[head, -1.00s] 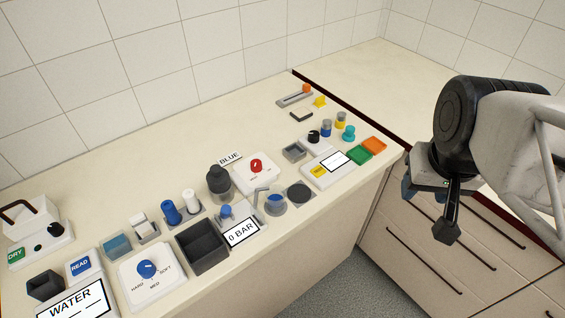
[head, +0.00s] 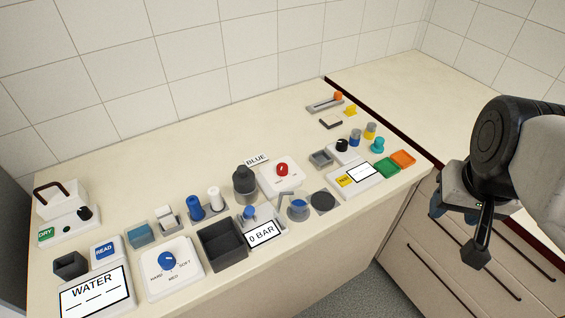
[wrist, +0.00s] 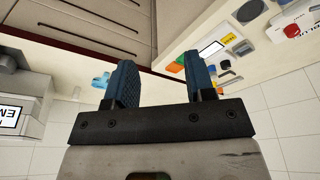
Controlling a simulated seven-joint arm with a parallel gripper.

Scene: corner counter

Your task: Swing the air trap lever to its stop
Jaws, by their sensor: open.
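No label in view names the air trap lever, so I cannot tell for certain which part it is. A thin grey bent lever (head: 287,197) stands at the white unit marked 0 BAR (head: 262,233), mid-counter. A grey slotted base with an orange knob (head: 338,96) lies at the far back of the counter. My gripper (head: 452,211) hangs off the counter's right front edge, beside the drawers and apart from every device. In the wrist view my gripper (wrist: 161,68) shows two blue fingers spread apart with nothing between them.
Left of the 0 BAR unit are a dark open bin (head: 221,244) and a blue dial (head: 167,261). A red knob (head: 282,169) stands behind it. Green (head: 387,168) and orange (head: 403,158) blocks line the right edge.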

